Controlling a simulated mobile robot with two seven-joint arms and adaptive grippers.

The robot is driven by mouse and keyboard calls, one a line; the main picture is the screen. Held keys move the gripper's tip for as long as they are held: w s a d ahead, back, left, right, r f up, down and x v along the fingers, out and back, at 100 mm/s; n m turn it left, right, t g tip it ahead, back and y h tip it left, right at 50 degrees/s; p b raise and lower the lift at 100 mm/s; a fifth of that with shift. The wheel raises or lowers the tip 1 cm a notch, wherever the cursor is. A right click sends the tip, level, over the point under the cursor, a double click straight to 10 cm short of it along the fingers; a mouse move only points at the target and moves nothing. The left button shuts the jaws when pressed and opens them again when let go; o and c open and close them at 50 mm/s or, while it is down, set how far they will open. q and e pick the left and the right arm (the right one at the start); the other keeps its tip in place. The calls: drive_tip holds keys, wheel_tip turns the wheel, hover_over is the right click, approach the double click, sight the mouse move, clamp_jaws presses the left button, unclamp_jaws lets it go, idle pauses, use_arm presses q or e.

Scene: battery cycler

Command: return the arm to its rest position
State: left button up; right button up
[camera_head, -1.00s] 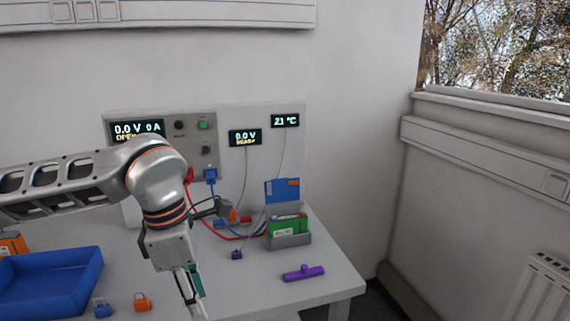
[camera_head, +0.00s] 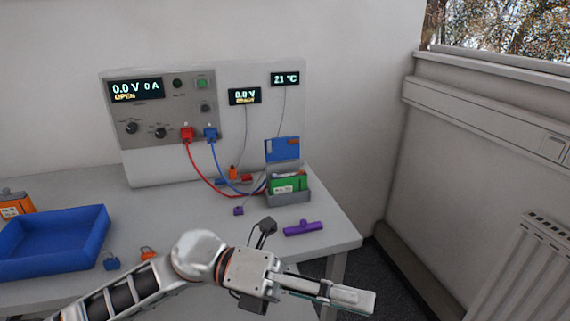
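My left arm comes in from the bottom left and stretches to the right across the table's front edge. My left gripper (camera_head: 345,296) points right, near or past the front edge of the grey table (camera_head: 190,235), and nothing shows held in it. It is seen from the side, so the gap between its fingers cannot be made out. My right gripper is not in view.
A cycler panel (camera_head: 160,155) stands at the back with red and blue cables. A purple piece (camera_head: 303,229) lies near the gripper. A blue tray (camera_head: 50,245) is at left. A radiator (camera_head: 530,270) stands at right.

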use_arm(q)
drive_tip(key=w+a+n+t+h, duration=0.45)
drive_tip(key=w+n+t, duration=0.45)
drive_tip(key=n+t, duration=0.45)
drive_tip(key=w+a+f+n+t+y, duration=0.3)
drive_tip(key=a+f+n+t+y, duration=0.2)
drive_tip(key=f+n, duration=0.35)
drive_tip(key=w+a+f+n+t+y, duration=0.3)
drive_tip(key=a+f+n+t+y, duration=0.2)
drive_tip(key=f+n, duration=0.4)
drive_tip(key=s+a+f+n+g+y, duration=0.2)
drive_tip(key=s+a+f, duration=0.3)
drive_tip(key=f, duration=0.3)
drive_tip(key=s+a+f+n+g+y, duration=0.2)
drive_tip(key=s+a+f+n+y, duration=0.2)
drive_tip(key=f, duration=0.5)
drive_tip(key=s+a+f+n+g+y, duration=0.2)
drive_tip(key=s+a+f+n+y, duration=0.1)
drive_tip(key=f, duration=0.6)
drive_tip(key=s+a+n, duration=0.1)
drive_tip(key=s+a, duration=0.1)
drive_tip(key=s, duration=0.1)
drive_tip(key=shift+s+a+f+n, duration=0.15)
drive_tip(key=shift+s+a+n, duration=0.15)
drive_tip(key=shift+n, duration=0.1)
